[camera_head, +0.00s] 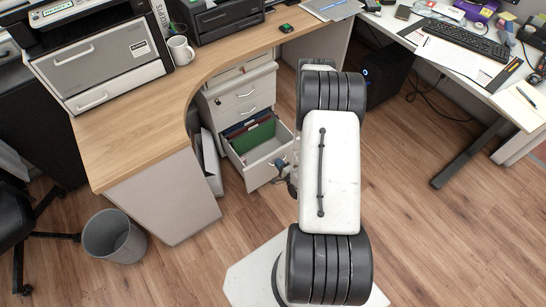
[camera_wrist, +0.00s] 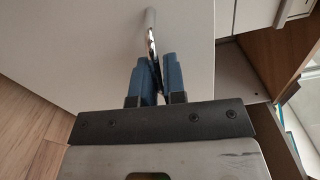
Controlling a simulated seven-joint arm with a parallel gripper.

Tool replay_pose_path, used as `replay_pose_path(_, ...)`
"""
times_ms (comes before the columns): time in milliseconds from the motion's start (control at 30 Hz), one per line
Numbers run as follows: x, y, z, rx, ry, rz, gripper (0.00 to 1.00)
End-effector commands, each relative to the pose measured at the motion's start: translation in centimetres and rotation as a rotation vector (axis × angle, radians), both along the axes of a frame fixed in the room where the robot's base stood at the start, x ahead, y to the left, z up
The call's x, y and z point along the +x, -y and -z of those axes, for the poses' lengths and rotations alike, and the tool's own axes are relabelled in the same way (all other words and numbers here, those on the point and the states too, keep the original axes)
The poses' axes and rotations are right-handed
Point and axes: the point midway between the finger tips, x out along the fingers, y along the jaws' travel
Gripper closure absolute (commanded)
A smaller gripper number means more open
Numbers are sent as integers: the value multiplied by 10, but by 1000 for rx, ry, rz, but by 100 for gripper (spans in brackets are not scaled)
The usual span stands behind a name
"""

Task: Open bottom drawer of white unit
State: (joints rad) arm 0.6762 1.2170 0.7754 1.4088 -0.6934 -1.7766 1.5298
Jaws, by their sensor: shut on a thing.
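The white drawer unit (camera_head: 239,92) stands under the wooden desk. Its bottom drawer (camera_head: 268,170) is pulled out, and green, blue and red folders (camera_head: 256,136) show inside it. My gripper (camera_head: 286,172) is low at the front of this drawer, partly hidden by my arm in the head view. In the wrist view, the blue fingers of my gripper (camera_wrist: 154,70) are shut on the shiny metal handle (camera_wrist: 149,30) of the drawer. The pale drawer front (camera_wrist: 90,40) fills much of that view. The two drawers above look shut.
The curved wooden desk (camera_head: 135,128) overhangs the unit, with its panel end to the left. A grey waste bin (camera_head: 113,238) stands on the floor at lower left. A black computer case (camera_head: 385,72) is to the right. Open wooden floor lies at right.

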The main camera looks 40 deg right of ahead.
Motion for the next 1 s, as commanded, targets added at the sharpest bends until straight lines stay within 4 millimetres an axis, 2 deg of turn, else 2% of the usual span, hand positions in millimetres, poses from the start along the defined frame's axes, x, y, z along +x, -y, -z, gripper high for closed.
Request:
replay_pose_path(33,-14,-1,3,5,-10,4,100)
replay_pose_path(500,-99,-2,4,6,-10,4,100)
replay_pose_path(800,-132,-2,4,5,-9,2,100)
replay_pose_path(1000,-140,-2,4,4,-9,1,100)
